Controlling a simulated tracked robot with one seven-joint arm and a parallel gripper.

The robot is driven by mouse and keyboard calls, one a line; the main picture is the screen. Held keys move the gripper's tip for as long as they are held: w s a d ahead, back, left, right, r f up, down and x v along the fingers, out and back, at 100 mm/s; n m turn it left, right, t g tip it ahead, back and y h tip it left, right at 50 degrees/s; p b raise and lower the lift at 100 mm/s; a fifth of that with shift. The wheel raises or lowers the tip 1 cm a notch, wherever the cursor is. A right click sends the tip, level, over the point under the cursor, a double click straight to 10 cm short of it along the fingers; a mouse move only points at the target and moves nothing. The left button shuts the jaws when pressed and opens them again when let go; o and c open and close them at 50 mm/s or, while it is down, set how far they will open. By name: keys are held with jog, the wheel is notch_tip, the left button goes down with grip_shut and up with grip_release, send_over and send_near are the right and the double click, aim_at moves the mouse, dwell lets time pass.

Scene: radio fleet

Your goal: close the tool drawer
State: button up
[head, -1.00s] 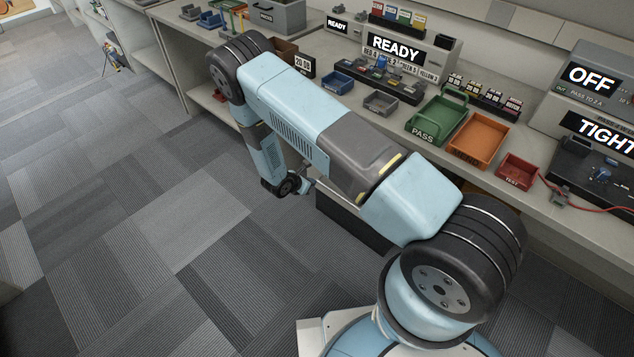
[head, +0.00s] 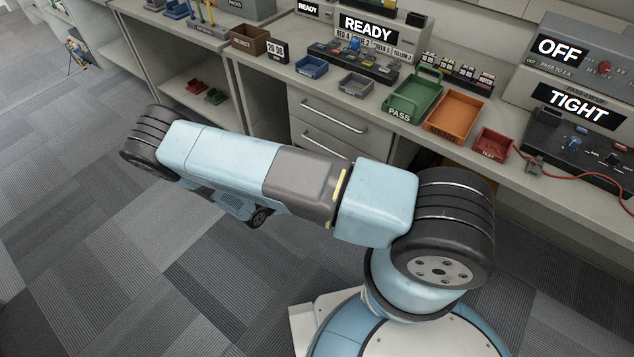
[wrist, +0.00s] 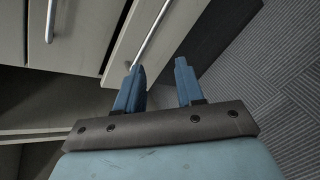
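Under the bench, the head view shows an upper drawer front (head: 318,113) and a lower drawer front (head: 312,143), each with a bar handle. My arm hides whatever is below them. In the wrist view, one pale drawer front with a handle (wrist: 50,20) is at the left. Another pale front (wrist: 166,45) with a slanting handle (wrist: 153,28) lies just beyond my gripper (wrist: 160,66). Its dark side or underside borders it on the right. I cannot tell how far it stands out. My gripper is open and empty, its fingers apart; the head view does not show it.
The bench top holds a green PASS tray (head: 414,100), an orange tray (head: 456,112), a red tray (head: 491,145) and a blue bin (head: 311,67). An open shelf (head: 190,82) with small bins is left of the drawers. Carpeted floor (head: 90,240) is clear at the left.

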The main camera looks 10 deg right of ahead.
jog(key=w+d+f+m+t+h, duration=0.1)
jog(key=w+d+f+m, duration=0.1)
jog(key=w+d+m, duration=0.1)
jog(key=w+d+f+m+t, duration=0.1)
jog(key=w+d+f+m, duration=0.1)
jog(key=d, duration=0.6)
jog(key=w+m, duration=0.1)
jog(key=m, duration=0.1)
jog(key=shift+f+m+t+h, duration=0.3)
jog(key=shift+m+h, duration=0.1)
jog(key=shift+w+d, duration=0.1)
grip_shut()
dwell(0.6)
